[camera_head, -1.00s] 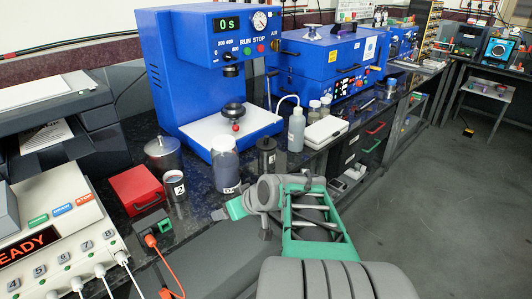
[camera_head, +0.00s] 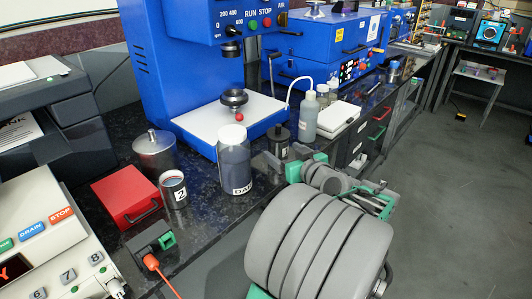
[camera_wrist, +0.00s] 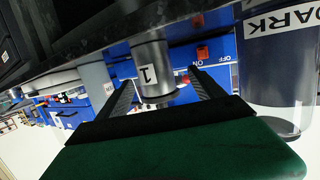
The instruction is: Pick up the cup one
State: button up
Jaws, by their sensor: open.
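My gripper (camera_head: 284,159) is at the bench's front edge, just in front of the cup. In the wrist view my gripper (camera_wrist: 160,82) is open, with one dark finger on each side of the cup. Gaps show on both sides; I cannot tell how deep the cup sits between the fingers.
The tall DARK jar (camera_head: 234,160) stands close left of the cup; it also shows beside a finger in the wrist view (camera_wrist: 281,75). Cup two (camera_head: 173,190), a metal pot (camera_head: 155,150) and a red box (camera_head: 124,197) are further left. A wash bottle (camera_head: 309,117) stands behind right.

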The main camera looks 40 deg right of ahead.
jog(key=shift+w+d+f, duration=0.2)
jog(key=shift+w+d, duration=0.2)
jog(key=shift+d, duration=0.05)
jog(key=b+x, duration=0.1)
jog(key=x, duration=0.5)
jog(key=shift+w+d+f, duration=0.1)
jog(key=shift+w, duration=0.2)
jog(key=shift+w+d, duration=0.2)
jog(key=shift+w, duration=0.1)
jog(key=shift+c, duration=0.5)
grip_shut()
